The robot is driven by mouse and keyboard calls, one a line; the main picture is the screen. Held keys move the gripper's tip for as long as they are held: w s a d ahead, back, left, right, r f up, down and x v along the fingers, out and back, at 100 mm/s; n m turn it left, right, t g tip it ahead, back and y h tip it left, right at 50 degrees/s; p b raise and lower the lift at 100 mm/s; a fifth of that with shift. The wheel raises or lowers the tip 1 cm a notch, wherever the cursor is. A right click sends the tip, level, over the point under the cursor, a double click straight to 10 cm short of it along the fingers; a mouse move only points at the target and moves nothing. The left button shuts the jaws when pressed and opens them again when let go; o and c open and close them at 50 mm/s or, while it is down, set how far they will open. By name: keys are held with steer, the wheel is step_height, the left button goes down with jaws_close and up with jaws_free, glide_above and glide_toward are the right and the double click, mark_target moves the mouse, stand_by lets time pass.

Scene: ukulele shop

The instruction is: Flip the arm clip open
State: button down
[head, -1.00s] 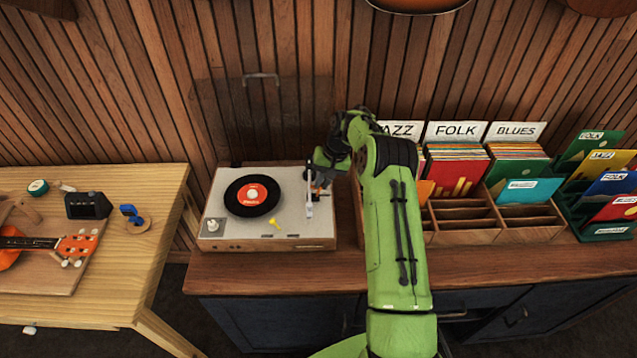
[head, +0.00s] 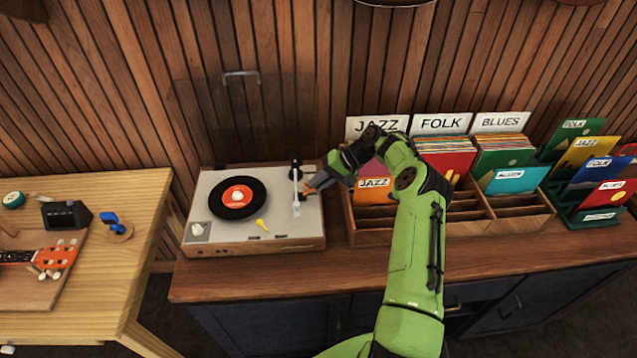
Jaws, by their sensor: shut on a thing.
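The record player (head: 215,240) stands on the counter with its lid up and a black record (head: 221,208) with a red label on its platter. Its pale tonearm (head: 296,193) runs front to back along the right side, from a dark pivot at the back. My gripper (head: 306,190) reaches in from the right, low over the deck beside the middle of the tonearm. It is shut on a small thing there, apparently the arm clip. The clip is too small and too covered by the fingers to show whether it is open.
A wooden record bin (head: 385,238) marked JAZZ, FOLK and BLUES stands close to the right of the player. A workbench (head: 120,270) with a ukulele is at the left. A strip of bare counter (head: 250,270) runs in front.

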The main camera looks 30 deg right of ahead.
steer(key=c, duration=1.2)
jaws_free()
steer(key=shift+o, duration=0.2)
steer(key=shift+d, duration=0.1)
steer(key=p+v, duration=0.3)
steer(key=v, duration=1.2)
steer(key=shift+d+r, duration=0.15)
steer(key=shift+r, duration=0.15)
steer(key=shift+s+f, duration=0.1)
